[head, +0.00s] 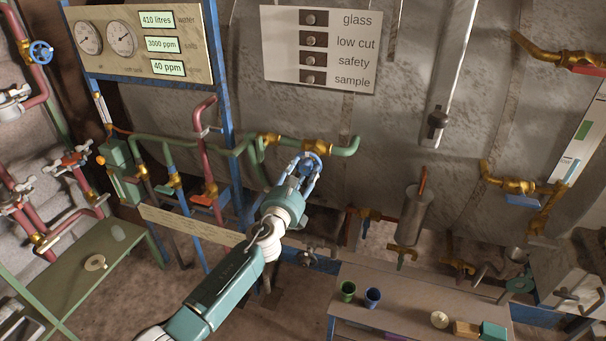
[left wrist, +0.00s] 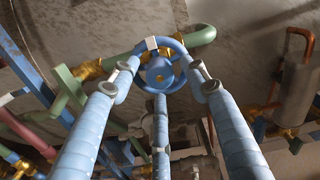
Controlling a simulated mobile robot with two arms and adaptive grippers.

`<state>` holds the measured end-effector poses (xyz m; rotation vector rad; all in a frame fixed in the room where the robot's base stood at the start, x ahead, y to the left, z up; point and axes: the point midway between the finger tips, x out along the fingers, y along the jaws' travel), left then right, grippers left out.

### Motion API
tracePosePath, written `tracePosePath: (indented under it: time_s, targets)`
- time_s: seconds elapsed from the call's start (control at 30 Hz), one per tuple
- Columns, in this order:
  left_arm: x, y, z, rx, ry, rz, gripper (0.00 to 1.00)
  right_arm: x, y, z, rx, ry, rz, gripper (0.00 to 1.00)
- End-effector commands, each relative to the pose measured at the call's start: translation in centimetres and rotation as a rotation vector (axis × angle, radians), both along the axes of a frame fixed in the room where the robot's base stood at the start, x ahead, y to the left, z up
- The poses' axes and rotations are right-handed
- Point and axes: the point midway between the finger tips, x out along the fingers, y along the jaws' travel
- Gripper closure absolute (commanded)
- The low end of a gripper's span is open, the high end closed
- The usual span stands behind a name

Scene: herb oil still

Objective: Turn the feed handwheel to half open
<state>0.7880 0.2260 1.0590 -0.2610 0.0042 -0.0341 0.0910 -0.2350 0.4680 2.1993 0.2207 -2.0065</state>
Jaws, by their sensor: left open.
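A blue handwheel (head: 313,161) sits on a brass valve of the green pipe, in the middle of the head view. In the left wrist view the blue rim (left wrist: 177,45) faces me, with a pale mark at its upper left. My left gripper (head: 302,178) is right at this wheel. No label on the wheel is readable. My right gripper is not in view.
Green pipes (head: 345,148) and a red pipe (head: 205,140) run close around the wheel. A gauge panel (head: 150,45) stands upper left. Another blue handwheel (head: 41,52) is far left. A bench (head: 400,300) with small cups is lower right.

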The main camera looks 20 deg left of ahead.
Motion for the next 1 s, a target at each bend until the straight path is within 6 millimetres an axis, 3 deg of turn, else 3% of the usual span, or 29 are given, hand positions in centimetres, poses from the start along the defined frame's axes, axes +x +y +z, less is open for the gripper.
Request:
tracePosePath:
  time_s: [0.27,0.5,1.0]
  targets:
    - [0.13,-0.03,-0.01,-0.001,0.001,0.000,0.54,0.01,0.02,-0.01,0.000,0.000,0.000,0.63]
    - [0.11,-0.03,-0.06,0.000,0.001,0.000,0.99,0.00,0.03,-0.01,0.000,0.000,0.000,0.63]
    - [0.07,-0.08,-0.27,-0.127,0.007,-0.001,0.99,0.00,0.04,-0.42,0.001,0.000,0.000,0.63]
